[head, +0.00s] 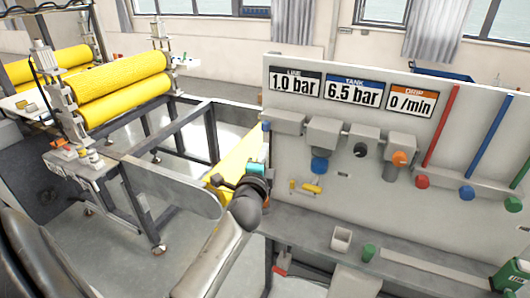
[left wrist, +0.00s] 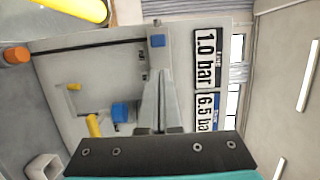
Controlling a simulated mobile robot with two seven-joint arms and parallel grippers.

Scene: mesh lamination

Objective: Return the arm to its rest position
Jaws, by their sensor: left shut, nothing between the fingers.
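My left arm (head: 225,250) reaches from the bottom of the head view toward the left edge of the grey panel. My left gripper (head: 257,169), with a teal band, is in front of the panel's left part; its fingertips are hard to make out there. In the left wrist view the gripper (left wrist: 161,78) has its two grey fingers together, with nothing between them. The panel (head: 300,150) fills much of that view behind the fingers. My right gripper is not in view.
The panel carries gauges reading 1.0 bar, 6.5 bar and 0 /min, a blue knob (head: 320,164) and an orange knob (head: 400,158). A shelf (head: 420,262) below holds a white cup (head: 341,239) and a green cap (head: 369,252). Yellow rollers (head: 120,85) stand at left.

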